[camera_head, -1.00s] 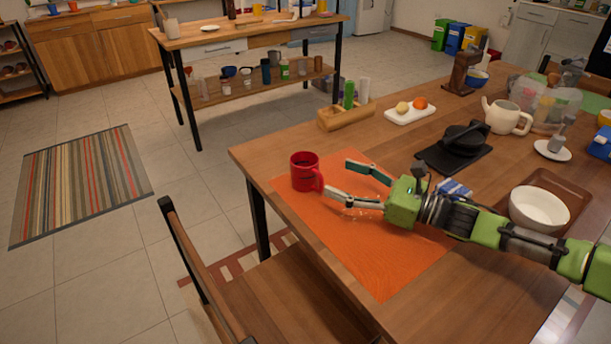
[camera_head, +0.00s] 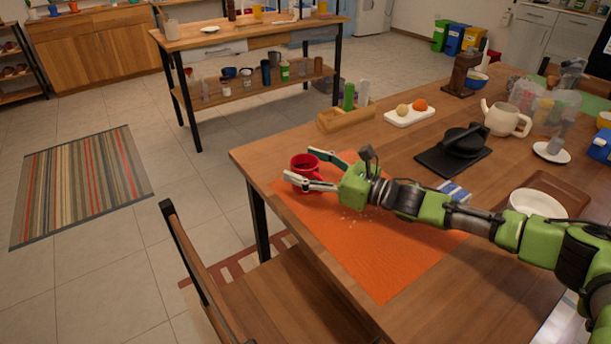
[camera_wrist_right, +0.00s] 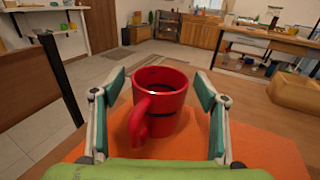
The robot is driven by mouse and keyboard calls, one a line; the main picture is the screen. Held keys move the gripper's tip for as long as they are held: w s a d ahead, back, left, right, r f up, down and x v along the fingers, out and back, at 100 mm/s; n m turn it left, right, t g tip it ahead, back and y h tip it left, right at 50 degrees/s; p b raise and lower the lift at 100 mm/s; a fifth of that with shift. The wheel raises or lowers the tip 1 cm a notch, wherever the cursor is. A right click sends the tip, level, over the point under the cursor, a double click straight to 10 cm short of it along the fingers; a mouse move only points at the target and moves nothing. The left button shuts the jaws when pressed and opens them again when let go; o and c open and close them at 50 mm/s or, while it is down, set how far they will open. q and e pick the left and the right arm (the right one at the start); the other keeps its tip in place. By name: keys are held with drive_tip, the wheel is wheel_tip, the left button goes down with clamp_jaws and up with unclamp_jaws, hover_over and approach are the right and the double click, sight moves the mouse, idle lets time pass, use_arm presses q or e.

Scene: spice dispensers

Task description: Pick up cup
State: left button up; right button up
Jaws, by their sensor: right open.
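A red cup (camera_head: 304,163) stands upright at the far left corner of the orange mat (camera_head: 385,262) on the wooden table. Something dark shows inside it. My right gripper (camera_head: 312,170) is open, with one finger on each side of the cup, and partly hides it in the head view. In the right wrist view the cup (camera_wrist_right: 160,100) sits between the two open fingers (camera_wrist_right: 160,92), its handle turned toward the palm. Gaps show between both fingers and the cup. My left gripper is not in view.
A wooden box (camera_head: 345,117) with green and white items and a white tray (camera_head: 409,115) with round food stand behind the gripper. A black press (camera_head: 455,152), a teapot (camera_head: 506,119) and a white bowl (camera_head: 537,204) are to the right. A chair (camera_head: 205,265) stands at the near edge.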

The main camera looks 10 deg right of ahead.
drive_tip(key=c, duration=1.4)
drive_tip(key=shift+r, duration=0.1)
